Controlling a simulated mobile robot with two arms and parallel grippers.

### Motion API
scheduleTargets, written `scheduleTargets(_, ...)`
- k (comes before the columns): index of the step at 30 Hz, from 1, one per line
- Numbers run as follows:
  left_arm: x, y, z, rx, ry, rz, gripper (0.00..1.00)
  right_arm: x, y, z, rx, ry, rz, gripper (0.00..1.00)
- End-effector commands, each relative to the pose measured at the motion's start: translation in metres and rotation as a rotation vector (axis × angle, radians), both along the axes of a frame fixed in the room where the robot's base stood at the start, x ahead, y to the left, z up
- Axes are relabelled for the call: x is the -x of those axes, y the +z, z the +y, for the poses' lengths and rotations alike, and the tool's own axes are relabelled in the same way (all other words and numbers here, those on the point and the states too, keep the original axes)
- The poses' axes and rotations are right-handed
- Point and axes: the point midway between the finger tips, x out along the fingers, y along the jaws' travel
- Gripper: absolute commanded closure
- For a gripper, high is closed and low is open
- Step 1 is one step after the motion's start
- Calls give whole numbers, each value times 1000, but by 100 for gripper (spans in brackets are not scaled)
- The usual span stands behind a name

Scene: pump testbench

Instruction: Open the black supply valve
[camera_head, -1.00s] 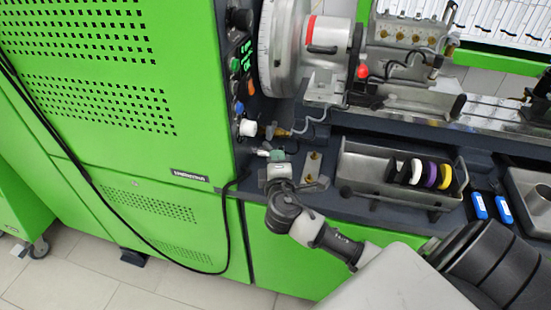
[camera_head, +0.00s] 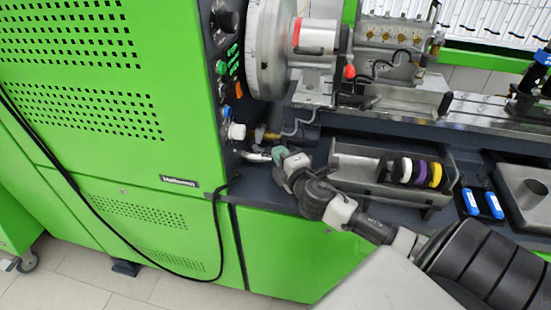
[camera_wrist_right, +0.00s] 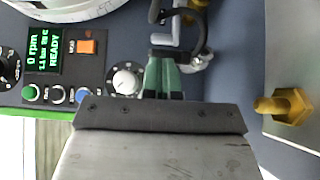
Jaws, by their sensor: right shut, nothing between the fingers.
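My right gripper (camera_head: 279,153) is low at the bench front, just right of the green cabinet's edge, with green fingers shut and nothing between them. In the right wrist view the fingers (camera_wrist_right: 164,76) point at a small black part (camera_wrist_right: 172,53), which may be the black supply valve's handle. They overlap it in the picture; I cannot tell whether they touch. A silver bent lever or pipe (camera_wrist_right: 165,32) lies just beyond. In the head view a short silver piece (camera_head: 254,157) sticks out left of the fingertips. The valve's position is not clear. My left gripper is not in view.
The control panel has a white knob (camera_head: 236,132), buttons and a green display (camera_wrist_right: 45,50). A brass fitting (camera_wrist_right: 284,106) stands right of my gripper. A metal tray (camera_head: 360,165) with coloured rings lies to the right. A black cable (camera_head: 217,230) hangs down the cabinet.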

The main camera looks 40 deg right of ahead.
Motion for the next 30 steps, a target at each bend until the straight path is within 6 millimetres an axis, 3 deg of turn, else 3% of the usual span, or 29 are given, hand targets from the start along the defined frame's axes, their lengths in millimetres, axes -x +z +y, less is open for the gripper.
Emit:
scheduleTargets(11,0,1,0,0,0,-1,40,-4,0,-13,1,-2,1,100)
scheduleTargets(30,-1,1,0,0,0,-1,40,-5,0,-15,1,-3,0,100)
